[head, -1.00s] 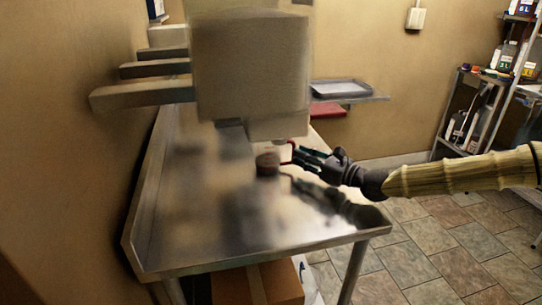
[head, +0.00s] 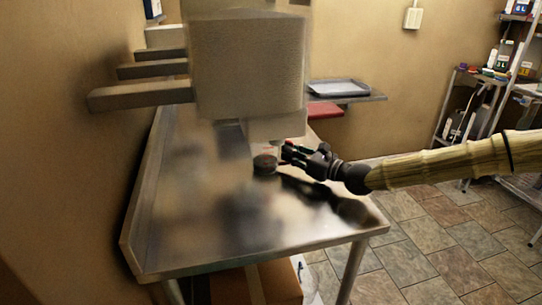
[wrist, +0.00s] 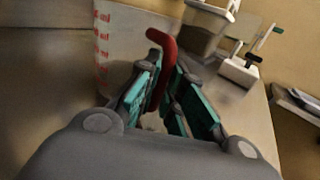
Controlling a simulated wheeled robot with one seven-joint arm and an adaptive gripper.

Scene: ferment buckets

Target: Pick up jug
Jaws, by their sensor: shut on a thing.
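The jug (wrist: 115,45) is a pale, see-through measuring jug with red markings. It stands at the upper left of the wrist view, with its red handle (wrist: 163,62) towards my gripper. My gripper (wrist: 166,82), with teal finger pads, is shut on the handle, one finger on each side of it. In the head view my gripper (head: 290,150) reaches in from the right over the metal table, and the jug there is small, blurred and partly hidden. I cannot tell whether its base touches the table.
A dark round object (head: 264,164) is on the metal table (head: 290,235) by the gripper. A large beige block (head: 248,65) hangs over the table's far part. A grey tray (head: 338,88) lies on a wall shelf. A rack (head: 470,110) with bottles stands at right.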

